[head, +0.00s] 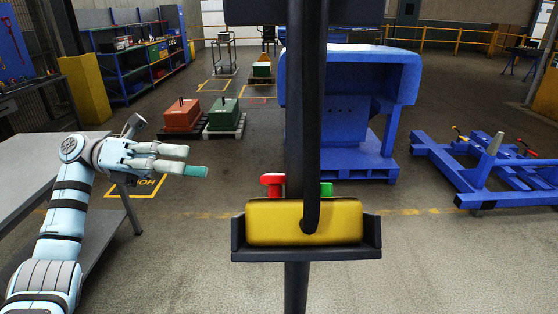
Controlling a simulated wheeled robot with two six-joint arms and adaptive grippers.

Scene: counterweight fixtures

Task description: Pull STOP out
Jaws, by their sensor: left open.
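A red mushroom-shaped button (271,181), which fits STOP, stands up behind the left part of a yellow box (270,224) in the head view. No lettering is readable on it. A green button (327,189) stands to its right, partly hidden by a dark post. My left gripper (196,162) is open and empty, left of the red button and a little higher in the picture, with its fingers pointing right. It is clearly apart from the button. My right gripper does not show.
A grey table (40,165) lies beneath my left arm. A blue cabinet (345,110) and blue frame (490,170) stand behind.

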